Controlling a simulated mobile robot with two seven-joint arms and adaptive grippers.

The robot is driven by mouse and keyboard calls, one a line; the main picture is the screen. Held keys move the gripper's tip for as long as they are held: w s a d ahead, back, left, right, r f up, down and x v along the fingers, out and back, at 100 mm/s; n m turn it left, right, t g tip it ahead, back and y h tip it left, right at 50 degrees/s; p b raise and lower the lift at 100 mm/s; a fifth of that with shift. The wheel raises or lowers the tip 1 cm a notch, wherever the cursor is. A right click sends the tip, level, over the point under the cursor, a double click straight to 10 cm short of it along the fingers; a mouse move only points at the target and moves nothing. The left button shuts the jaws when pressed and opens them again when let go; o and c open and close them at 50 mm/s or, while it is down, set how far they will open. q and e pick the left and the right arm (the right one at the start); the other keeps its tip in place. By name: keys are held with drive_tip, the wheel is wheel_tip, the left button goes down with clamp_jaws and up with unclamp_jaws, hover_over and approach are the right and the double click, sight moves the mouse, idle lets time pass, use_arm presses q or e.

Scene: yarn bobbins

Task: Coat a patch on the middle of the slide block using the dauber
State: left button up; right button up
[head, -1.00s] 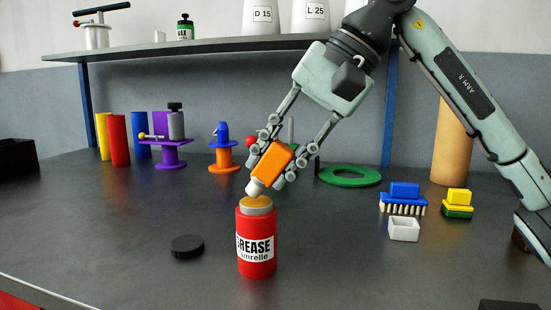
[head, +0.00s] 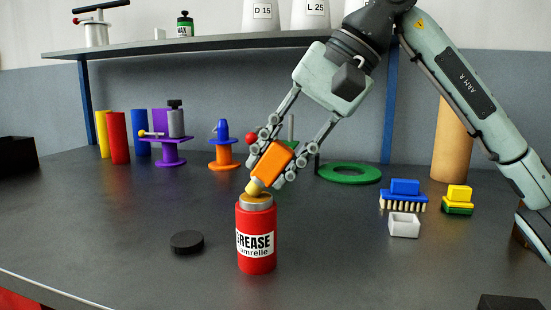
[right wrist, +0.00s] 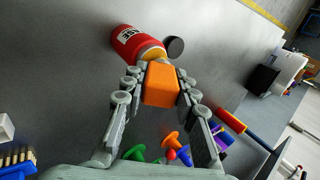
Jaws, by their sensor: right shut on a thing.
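My right gripper (head: 272,164) is shut on the orange handle of the dauber (head: 271,161); both also show in the right wrist view, the gripper (right wrist: 162,82) and the dauber (right wrist: 161,88). The dauber is tilted tip-down, and its yellowish tip (head: 253,187) is at the mouth of the red grease jar (head: 257,218). Whether the tip touches the grease is hard to tell. The jar stands upright and uncapped, and it shows in the right wrist view too (right wrist: 131,40). I cannot pick out the slide block with certainty. My left gripper is not in view.
A black lid (head: 187,242) lies left of the jar. A small white tray (head: 404,226), a blue brush (head: 404,195) and a yellow-green block (head: 458,200) are at right. A green ring (head: 350,173) and purple (head: 164,150) and orange spools (head: 223,154) stand behind. The front left table is clear.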

drive_tip(key=shift+f, duration=0.15)
idle(0.4)
drive_tip(key=shift+r+p, duration=2.9)
drive_tip(key=shift+r, duration=0.7)
drive_tip(key=shift+f, duration=0.1)
